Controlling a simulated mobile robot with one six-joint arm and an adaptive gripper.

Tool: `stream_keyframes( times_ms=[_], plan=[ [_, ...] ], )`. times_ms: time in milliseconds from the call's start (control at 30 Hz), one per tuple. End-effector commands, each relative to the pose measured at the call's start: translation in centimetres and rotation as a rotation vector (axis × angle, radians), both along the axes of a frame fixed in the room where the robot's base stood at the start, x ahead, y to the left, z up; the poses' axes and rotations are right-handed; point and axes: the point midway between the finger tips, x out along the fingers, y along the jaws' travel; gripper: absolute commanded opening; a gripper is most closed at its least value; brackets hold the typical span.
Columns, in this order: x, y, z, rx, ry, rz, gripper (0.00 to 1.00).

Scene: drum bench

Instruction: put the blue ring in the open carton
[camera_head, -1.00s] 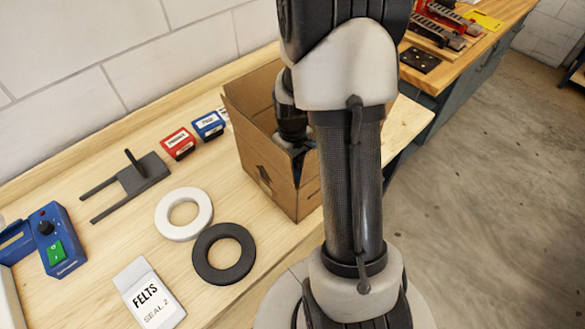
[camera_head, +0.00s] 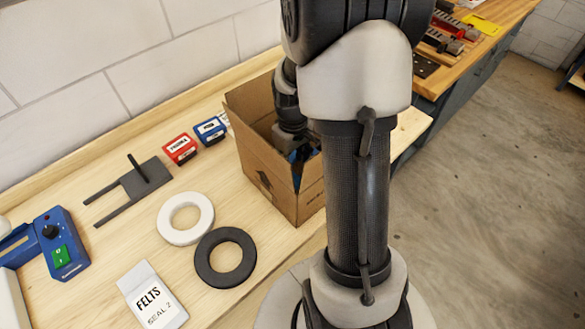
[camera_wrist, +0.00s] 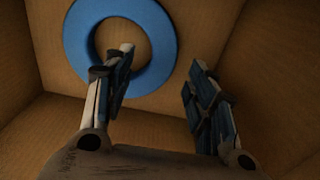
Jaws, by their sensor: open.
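The blue ring (camera_wrist: 78,62) lies inside the open carton, in the upper left part of the wrist view, apparently on the carton floor. My gripper (camera_wrist: 162,68) is open inside the carton. Its left finger overlaps the ring's hole and lower edge in the picture, and its right finger stands clear to the right; nothing is held between them. I cannot tell whether a finger touches the ring. The open carton (camera_head: 274,185) stands on the bench in the head view, with my wrist reaching into it. The ring is hidden there. Carton walls (camera_wrist: 276,70) surround the fingers in the wrist view.
A white ring (camera_head: 167,220) and a black ring (camera_head: 208,267) lie left of the carton. A felts packet (camera_head: 152,297), blue control box (camera_head: 66,243), dark fork tool (camera_head: 130,191), red box (camera_head: 180,149) and blue box (camera_head: 210,130) are also on the bench.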

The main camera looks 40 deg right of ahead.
Motion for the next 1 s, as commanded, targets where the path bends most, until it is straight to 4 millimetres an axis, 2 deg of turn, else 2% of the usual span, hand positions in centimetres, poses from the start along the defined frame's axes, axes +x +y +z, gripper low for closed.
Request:
stream_keyframes(
  times_ms=[33,100,333,500,1000],
  plan=[
    [0.1,0.0,1.7,-0.002,-0.004,0.000,0.52],
    [0.0,0.0,3.1,-0.002,-0.004,0.000,0.52],
    [-0.1,0.1,6.4,-0.001,-0.002,0.000,0.52],
    [-0.2,0.1,7.1,0.000,0.001,0.000,0.52],
    [-0.2,0.1,7.1,0.000,0.001,0.000,0.52]
  ],
)
